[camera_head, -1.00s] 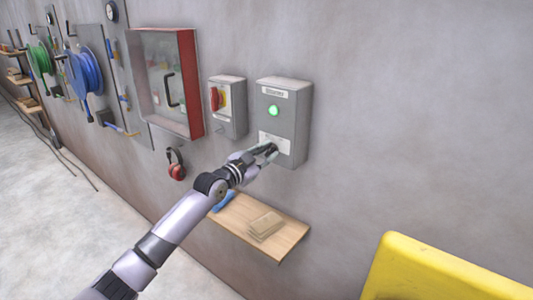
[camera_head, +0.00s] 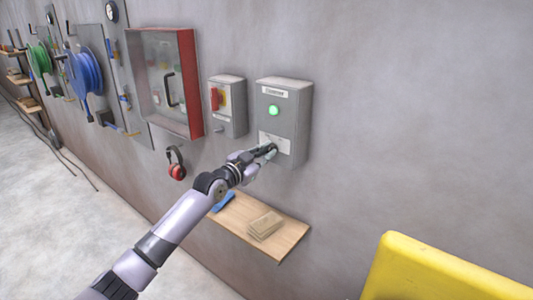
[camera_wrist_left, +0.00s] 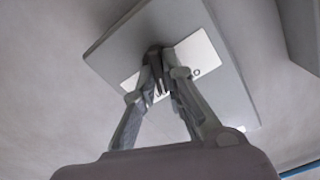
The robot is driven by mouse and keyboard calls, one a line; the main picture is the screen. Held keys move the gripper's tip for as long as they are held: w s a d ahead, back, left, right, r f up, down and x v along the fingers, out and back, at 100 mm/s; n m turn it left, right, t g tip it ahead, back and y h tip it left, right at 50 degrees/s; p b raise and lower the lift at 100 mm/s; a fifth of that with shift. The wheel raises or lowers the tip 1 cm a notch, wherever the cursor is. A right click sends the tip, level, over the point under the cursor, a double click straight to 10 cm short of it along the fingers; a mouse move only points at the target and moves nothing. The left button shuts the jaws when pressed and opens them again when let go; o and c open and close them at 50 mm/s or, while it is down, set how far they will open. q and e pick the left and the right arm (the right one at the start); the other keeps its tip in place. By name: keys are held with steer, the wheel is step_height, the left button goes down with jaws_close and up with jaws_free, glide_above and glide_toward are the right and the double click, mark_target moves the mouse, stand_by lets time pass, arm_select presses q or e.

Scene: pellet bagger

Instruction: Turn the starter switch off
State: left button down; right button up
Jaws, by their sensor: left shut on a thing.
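The starter box (camera_head: 284,120) is a grey box on the wall with a label at its top and a lit green lamp (camera_head: 273,111). A pale plate sits low on its front, and it also shows in the left wrist view (camera_wrist_left: 200,55). The starter switch, a dark knob (camera_wrist_left: 153,52), stands on this plate. My left gripper (camera_head: 270,150) is at the plate, its fingers shut on the knob. In the left wrist view my fingers (camera_wrist_left: 160,72) meet at the knob and partly hide it. The knob's exact angle cannot be told. My right gripper is not in view.
Left of the starter box is a smaller grey box (camera_head: 226,115) with a red and yellow switch. A red-framed cabinet (camera_head: 190,85) and red ear defenders (camera_head: 176,165) are further left. A wooden shelf (camera_head: 285,236) is below. A yellow object (camera_head: 425,270) stands at lower right.

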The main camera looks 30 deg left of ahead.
arm_select(q)
steer(key=n, duration=1)
steer(key=shift+a+p, duration=0.15)
steer(key=shift+p, duration=0.25)
steer(key=shift+n, duration=0.5)
steer(key=c, duration=1.7)
jaws_free()
steer(key=shift+o, duration=0.2)
steer(key=shift+s, duration=0.1)
steer(key=s+a, duration=0.1)
steer(key=s, duration=1)
steer(key=shift+s, duration=0.4)
